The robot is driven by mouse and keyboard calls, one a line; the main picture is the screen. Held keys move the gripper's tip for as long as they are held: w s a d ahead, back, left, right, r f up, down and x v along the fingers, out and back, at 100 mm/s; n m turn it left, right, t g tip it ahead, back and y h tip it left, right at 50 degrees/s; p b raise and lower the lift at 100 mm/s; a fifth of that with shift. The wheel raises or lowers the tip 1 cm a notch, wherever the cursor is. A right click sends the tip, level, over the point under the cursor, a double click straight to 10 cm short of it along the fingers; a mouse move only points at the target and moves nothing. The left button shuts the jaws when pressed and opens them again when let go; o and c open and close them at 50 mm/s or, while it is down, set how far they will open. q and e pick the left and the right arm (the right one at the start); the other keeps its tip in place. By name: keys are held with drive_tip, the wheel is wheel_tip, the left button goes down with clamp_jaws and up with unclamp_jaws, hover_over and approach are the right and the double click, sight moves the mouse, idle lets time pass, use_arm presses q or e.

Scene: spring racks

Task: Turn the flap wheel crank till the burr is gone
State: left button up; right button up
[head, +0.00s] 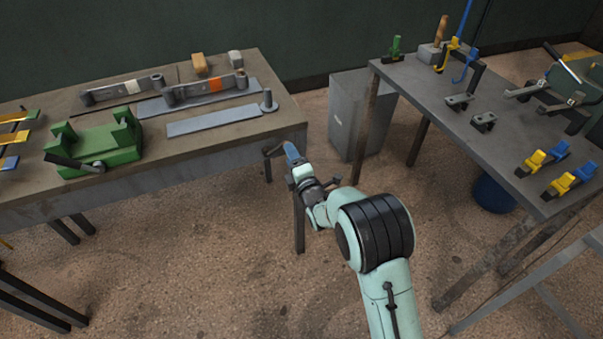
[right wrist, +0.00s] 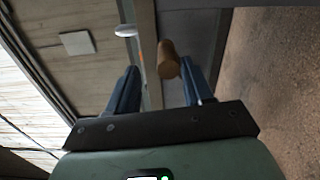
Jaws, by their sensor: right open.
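My right gripper (head: 291,154) is at the right front corner of the left table, beside a small dark crank-like part (head: 274,149) at the table edge. In the right wrist view the gripper (right wrist: 158,82) is open, its two blue fingers apart. A brown cylindrical knob (right wrist: 168,60) shows between and just beyond the fingertips, nearer the right finger; I cannot tell whether it touches. I cannot make out the flap wheel or the burr clearly. My left gripper is not in view.
The left table (head: 235,140) holds a green clamp-like fixture (head: 95,143), grey bars and a flat plate (head: 215,121). A grey cabinet (head: 352,110) stands between the tables. The right table (head: 500,135) bears yellow and blue clamps. The floor in front is clear.

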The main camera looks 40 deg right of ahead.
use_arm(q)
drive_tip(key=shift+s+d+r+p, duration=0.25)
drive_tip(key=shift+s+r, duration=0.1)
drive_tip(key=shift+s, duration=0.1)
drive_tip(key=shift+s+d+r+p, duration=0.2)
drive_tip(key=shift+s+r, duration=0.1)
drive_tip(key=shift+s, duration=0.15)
use_arm(e)
drive_tip(key=v, duration=0.8)
drive_tip(key=shift+s, duration=0.3)
